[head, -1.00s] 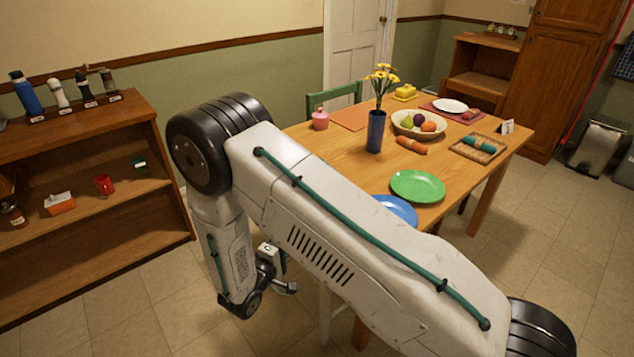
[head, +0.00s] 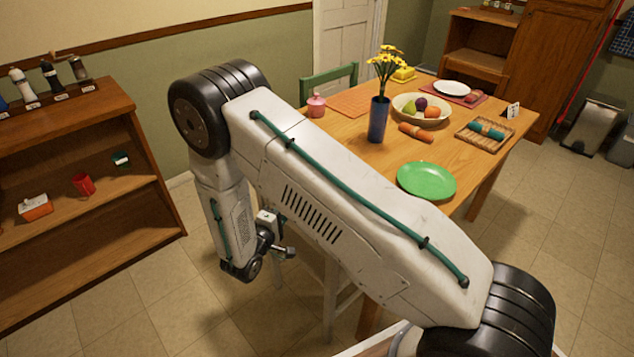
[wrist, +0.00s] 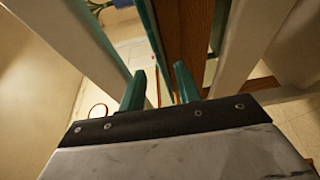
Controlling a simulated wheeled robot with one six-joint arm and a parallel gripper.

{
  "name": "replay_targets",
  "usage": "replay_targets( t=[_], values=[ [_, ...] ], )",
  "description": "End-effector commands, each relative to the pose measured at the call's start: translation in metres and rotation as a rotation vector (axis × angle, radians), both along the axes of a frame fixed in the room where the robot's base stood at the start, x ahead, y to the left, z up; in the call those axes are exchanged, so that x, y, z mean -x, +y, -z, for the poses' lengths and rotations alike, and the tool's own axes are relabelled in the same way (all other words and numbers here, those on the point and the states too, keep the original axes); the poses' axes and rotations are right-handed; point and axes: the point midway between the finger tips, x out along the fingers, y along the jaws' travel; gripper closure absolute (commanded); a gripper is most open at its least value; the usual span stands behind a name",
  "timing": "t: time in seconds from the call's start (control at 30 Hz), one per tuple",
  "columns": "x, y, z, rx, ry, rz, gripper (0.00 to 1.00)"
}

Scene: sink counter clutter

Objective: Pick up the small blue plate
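The small blue plate is not visible now; in the head view my arm covers the near part of the table where a blue plate showed earlier. A green plate (head: 427,181) lies on the near part of the wooden table (head: 350,152). My gripper (wrist: 158,78) shows in the wrist view with two teal fingers apart and nothing between them. It points past pale and teal upright parts that I cannot identify for certain. In the head view the end of my arm hangs low over the floor, left of the table.
A blue vase (head: 378,120) with yellow flowers, a fruit bowl (head: 424,107) and a bread-like orange item (head: 415,133) stand further back. A green chair (head: 330,83) is at the table's far left. A wooden shelf (head: 95,200) stands left, with open floor (head: 190,290) between.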

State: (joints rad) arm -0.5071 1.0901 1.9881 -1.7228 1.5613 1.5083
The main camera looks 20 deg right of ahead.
Motion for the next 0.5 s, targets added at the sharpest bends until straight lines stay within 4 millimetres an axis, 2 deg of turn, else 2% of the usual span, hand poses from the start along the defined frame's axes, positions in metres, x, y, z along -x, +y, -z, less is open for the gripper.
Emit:
replay_targets(
  t=[0.1, 0.2, 0.5],
  values=[
    [-0.010, -0.018, 0.002, 0.000, 0.000, 0.004, 0.67],
    [-0.018, -0.027, 0.002, 0.000, 0.000, 0.001, 0.67],
    [-0.022, -0.030, 0.002, 0.001, 0.001, -0.003, 0.67]
  ],
)
